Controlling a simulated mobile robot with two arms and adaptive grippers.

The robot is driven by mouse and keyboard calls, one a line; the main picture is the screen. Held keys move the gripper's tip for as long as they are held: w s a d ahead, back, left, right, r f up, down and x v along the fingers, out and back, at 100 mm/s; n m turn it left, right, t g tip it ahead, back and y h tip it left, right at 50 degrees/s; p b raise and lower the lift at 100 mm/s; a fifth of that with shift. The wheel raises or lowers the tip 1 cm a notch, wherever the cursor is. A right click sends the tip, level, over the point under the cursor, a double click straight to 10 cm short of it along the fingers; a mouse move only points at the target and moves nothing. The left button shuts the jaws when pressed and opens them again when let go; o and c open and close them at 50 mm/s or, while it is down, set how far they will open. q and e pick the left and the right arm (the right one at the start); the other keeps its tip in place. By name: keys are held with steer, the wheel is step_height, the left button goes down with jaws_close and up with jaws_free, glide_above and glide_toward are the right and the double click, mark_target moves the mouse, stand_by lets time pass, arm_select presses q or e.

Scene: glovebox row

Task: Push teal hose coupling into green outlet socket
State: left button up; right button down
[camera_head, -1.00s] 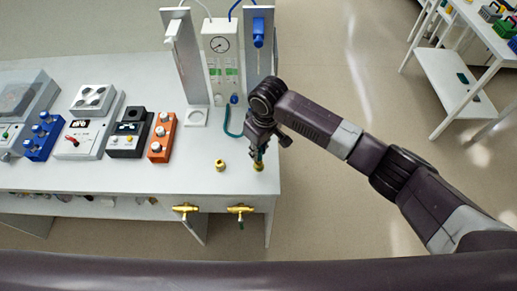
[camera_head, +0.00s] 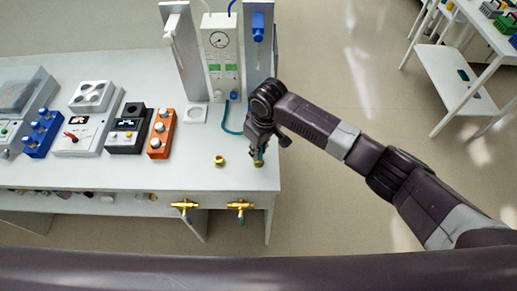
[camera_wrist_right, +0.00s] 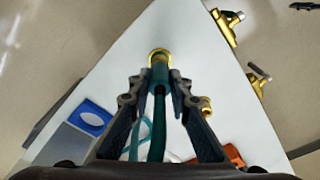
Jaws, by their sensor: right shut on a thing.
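My right gripper (camera_head: 258,150) points down at the bench's right front corner. It is shut on the teal hose coupling (camera_wrist_right: 160,75), which sits between its fingers in the right wrist view. The coupling's far end is at a brass socket (camera_wrist_right: 159,54), whose ring shows around it; how deep it sits I cannot tell. In the head view this socket (camera_head: 258,163) is directly under the gripper, above the valve with a green handle (camera_head: 242,220). A teal hose (camera_head: 228,125) runs back from the coupling. My left gripper is not in view.
A second brass socket (camera_head: 219,160) stands to the left, with another brass valve (camera_head: 184,205) on the front edge. An orange box (camera_head: 161,133) and other devices stand further left. A gauge panel (camera_head: 220,45) stands behind between two metal uprights.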

steer(key=shift+s+f, duration=0.1)
steer(key=shift+f, duration=0.05)
steer(key=c, duration=1.7)
jaws_free()
steer(key=shift+r, duration=0.2)
steer(key=r, duration=0.7)
steer(key=d+r, duration=0.1)
steer(key=r, duration=0.3)
steer(key=shift+s+r, duration=0.3)
steer(key=shift+s, duration=0.1)
steer(key=shift+f, duration=0.1)
